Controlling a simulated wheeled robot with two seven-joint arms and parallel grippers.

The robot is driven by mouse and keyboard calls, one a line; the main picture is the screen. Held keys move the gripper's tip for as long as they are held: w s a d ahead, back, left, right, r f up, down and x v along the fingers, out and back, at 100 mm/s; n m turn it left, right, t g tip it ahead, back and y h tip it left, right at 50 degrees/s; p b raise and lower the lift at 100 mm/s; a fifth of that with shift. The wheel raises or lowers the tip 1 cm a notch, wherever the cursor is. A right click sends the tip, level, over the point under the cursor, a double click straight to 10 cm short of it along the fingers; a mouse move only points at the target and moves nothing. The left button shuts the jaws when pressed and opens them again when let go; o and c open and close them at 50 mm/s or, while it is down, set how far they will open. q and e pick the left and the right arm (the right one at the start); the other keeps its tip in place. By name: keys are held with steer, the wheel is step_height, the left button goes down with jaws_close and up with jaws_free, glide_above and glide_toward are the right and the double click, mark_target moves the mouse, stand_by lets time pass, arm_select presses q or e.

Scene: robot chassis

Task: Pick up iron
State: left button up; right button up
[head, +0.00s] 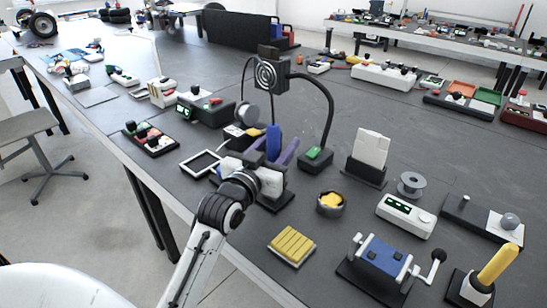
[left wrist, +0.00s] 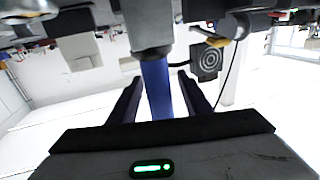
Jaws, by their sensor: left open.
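The iron, which I take to be the upright blue handle (head: 273,138), stands in a holder near the middle of the table in the head view. My left gripper (head: 274,150) is at it, with its dark fingers on either side of the handle. In the left wrist view the blue handle (left wrist: 158,92) shows between the two spread fingers of the left gripper (left wrist: 158,84), with gaps at both sides. The handle's end meets a grey cylindrical part (left wrist: 147,25). The holder is partly hidden by the gripper in the head view. My right gripper is not in view.
A black stand with a round patterned face (head: 266,74) and a curved arm rises just behind. A round tin with yellow filling (head: 330,203), a yellow block (head: 292,246) and a white tablet-like piece (head: 371,148) in a holder lie to the right. A small frame (head: 200,163) lies left.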

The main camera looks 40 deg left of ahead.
arm_select(q)
steer(key=shift+w+a, duration=0.1)
steer(key=shift+w, duration=0.4)
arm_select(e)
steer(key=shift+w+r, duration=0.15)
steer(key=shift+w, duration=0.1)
arm_select(q)
steer(key=shift+c, duration=0.3)
steer(key=c, duration=1)
steer(key=shift+r, duration=0.15)
step_height(320, 180, up, 10)
steer(key=shift+f+p, duration=0.1)
steer(key=shift+p, duration=0.85)
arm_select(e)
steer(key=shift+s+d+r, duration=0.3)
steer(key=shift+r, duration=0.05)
